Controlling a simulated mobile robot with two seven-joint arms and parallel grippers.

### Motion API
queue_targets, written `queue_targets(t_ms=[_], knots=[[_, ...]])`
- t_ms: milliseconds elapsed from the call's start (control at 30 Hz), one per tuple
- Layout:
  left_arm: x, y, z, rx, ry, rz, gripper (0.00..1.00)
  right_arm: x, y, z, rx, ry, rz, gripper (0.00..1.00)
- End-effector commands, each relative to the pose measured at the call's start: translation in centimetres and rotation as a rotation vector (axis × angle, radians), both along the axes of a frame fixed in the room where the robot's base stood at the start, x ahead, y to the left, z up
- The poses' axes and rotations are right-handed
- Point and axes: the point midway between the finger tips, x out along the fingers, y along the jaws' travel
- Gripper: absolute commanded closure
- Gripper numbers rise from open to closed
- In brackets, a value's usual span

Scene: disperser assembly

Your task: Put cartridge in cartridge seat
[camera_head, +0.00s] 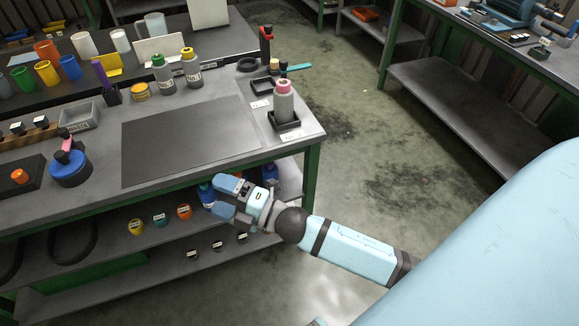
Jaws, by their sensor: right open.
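No part here carries a readable label as the cartridge or its seat. A grey bottle with a pink cap (283,99) stands upright in a black square holder (290,132) at the table's right edge. A blue round part (70,170) with a pink and black top sits at the left, beside a dark block (12,180) bearing an orange knob (19,176). My right gripper (217,198) is open and empty, just off the table's front edge, below and left of the bottle. It hides part of the lower shelf. My left gripper is out of view.
A dark mat (190,140) lies bare mid-table. Two grey bottles, one green-capped (163,78) and one yellow-capped (192,72), stand behind it. A grey bin (80,117) is at left. Open floor (345,120) lies right.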

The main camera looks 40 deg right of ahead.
Motion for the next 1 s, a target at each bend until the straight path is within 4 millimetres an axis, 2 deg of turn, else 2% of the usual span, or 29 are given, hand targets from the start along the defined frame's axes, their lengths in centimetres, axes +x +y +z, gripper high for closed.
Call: queue_targets(t_ms=[33, 100, 200, 300, 400, 533, 800, 933, 1000], knots=[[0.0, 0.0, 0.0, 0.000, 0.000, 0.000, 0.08, -1.5, -1.2, -2.5, 0.157, 0.197, -0.077, 0.12], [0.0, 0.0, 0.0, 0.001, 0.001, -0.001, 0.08, -3.7, -3.0, -6.1, 0.380, 0.466, -0.190, 0.12], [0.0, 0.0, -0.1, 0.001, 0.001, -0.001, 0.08, -7.7, -4.8, -10.9, 0.659, 0.796, -0.340, 0.12], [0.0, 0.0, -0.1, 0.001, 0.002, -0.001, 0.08, -11.7, -5.8, -14.4, 0.873, 1.039, -0.462, 0.12], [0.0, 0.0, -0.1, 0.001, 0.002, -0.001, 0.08, -14.4, -6.1, -16.3, 1.007, 1.185, -0.542, 0.12], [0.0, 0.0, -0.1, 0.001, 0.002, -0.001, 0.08, -15.9, -6.3, -17.2, 1.074, 1.259, -0.584, 0.12], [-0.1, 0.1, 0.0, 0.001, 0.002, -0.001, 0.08, -15.9, -6.3, -17.2, 1.076, 1.261, -0.583, 0.12], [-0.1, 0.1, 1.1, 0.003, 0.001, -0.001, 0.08, -15.9, -6.3, -16.2, 1.072, 1.259, -0.583, 0.12], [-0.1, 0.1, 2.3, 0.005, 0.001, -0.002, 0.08, -15.9, -6.3, -14.9, 1.070, 1.256, -0.582, 0.12]])
